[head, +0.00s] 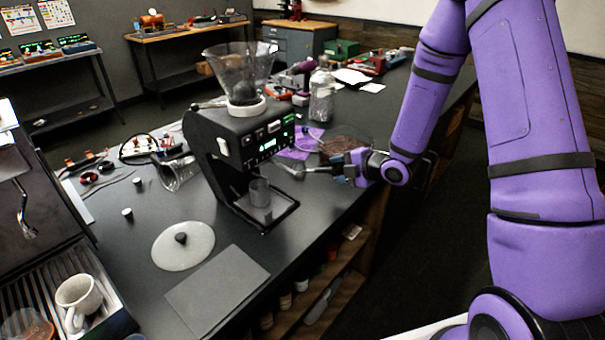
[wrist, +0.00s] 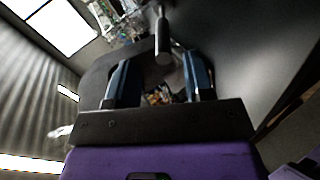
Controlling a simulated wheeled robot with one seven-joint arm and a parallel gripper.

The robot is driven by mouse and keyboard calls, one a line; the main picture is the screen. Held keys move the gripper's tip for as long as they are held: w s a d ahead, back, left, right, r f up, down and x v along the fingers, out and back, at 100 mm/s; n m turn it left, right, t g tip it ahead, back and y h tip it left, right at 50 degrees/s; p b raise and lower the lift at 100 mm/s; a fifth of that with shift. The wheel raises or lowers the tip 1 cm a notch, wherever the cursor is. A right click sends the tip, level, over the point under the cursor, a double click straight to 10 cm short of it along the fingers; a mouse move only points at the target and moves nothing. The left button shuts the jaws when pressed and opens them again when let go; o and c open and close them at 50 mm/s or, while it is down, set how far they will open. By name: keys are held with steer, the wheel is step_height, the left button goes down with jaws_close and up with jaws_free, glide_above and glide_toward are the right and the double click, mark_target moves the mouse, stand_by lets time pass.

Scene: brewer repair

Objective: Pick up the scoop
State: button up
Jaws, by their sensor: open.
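The scoop (head: 291,170) is a small metallic tool beside the black brewer, with its handle pointing right toward my gripper (head: 345,170). In the wrist view, a grey rod with a rounded end, which looks like the scoop's handle (wrist: 163,42), points in from the top. My gripper (wrist: 160,82) is open there, its two blue-grey fingers apart. The rod's end lies near the gap between the fingertips, and neither finger visibly touches it. The scoop's bowl cannot be made out in the wrist view.
The brewer (head: 225,145) with a clear hopper stands left of the scoop. A bowl of brown grounds (head: 343,143) and a glass jar (head: 321,100) stand close behind my gripper. A purple cloth (head: 300,143) lies nearby. The counter's right edge is close to my wrist.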

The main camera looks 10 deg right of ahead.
mark_target(318, 171)
steer(key=shift+f+x, duration=0.25)
steer(key=shift+x, duration=2.4)
steer(key=shift+d, duration=0.15)
jaws_close()
